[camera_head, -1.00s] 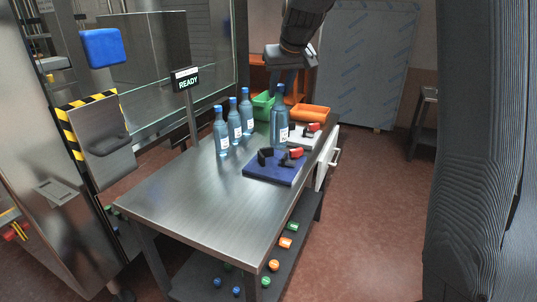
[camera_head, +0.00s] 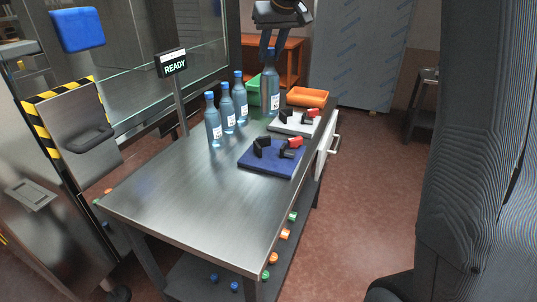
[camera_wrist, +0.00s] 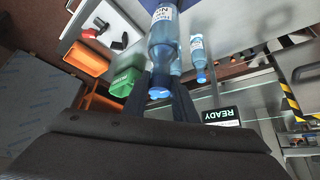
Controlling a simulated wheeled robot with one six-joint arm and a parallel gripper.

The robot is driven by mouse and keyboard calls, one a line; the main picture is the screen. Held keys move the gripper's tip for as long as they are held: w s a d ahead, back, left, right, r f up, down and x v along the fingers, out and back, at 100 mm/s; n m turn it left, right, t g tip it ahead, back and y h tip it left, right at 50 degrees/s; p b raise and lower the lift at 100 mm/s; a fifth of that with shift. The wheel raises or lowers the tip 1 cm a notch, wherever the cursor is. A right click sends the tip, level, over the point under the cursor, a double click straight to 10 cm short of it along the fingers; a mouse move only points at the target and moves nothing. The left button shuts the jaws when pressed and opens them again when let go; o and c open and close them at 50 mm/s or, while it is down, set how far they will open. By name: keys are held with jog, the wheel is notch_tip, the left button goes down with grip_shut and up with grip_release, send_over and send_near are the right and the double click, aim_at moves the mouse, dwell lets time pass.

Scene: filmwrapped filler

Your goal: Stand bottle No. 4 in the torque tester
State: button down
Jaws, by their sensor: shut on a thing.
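My gripper (camera_head: 269,52) is shut on the neck of a blue bottle (camera_head: 271,92) with a white label. It holds the bottle upright near the white-based fixture (camera_head: 279,126); I cannot tell whether the bottle's base is clear of the table. In the wrist view the held bottle (camera_wrist: 163,42) is between the fingers (camera_wrist: 160,98); its label shows "No", but the number is not readable. Two fixtures with black jaws and red parts are on the table, one white-based and one blue-based (camera_head: 262,162). I cannot tell which is the torque tester.
Three similar bottles stand in a row at the table's left edge, the nearest (camera_head: 213,122) by the READY sign (camera_head: 174,65). A green bin (camera_head: 254,88) and an orange tray (camera_head: 307,97) are at the far end. The near tabletop (camera_head: 185,195) is clear.

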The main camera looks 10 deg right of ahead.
aim_at(275, 85)
jog(key=shift+w+f+b, duration=0.25)
jog(key=shift+f+b, duration=0.6)
jog(key=shift+f, duration=0.1)
jog(key=shift+w+f+b, duration=0.3)
jog(key=shift+f+b, duration=0.6)
jog(key=shift+w+f+b, duration=0.25)
jog(key=shift+f+b, duration=0.6)
jog(key=shift+f, duration=0.1)
notch_tip(275, 85, down, 10)
jog(key=shift+r+p, duration=0.1)
jog(key=shift+p, duration=0.8)
jog(key=c, duration=1.4)
grip_release()
jog(key=shift+f, duration=0.25)
jog(key=shift+c, duration=0.2)
jog(key=shift+r, duration=0.15)
jog(key=shift+s+r, duration=0.1)
jog(key=shift+r, duration=0.1)
jog(key=b+v, duration=0.1)
jog(key=v, duration=1)
jog(key=shift+s+d+r+b, duration=0.1)
jog(key=shift+s+r+b, duration=0.05)
jog(key=shift+r+b, duration=0.2)
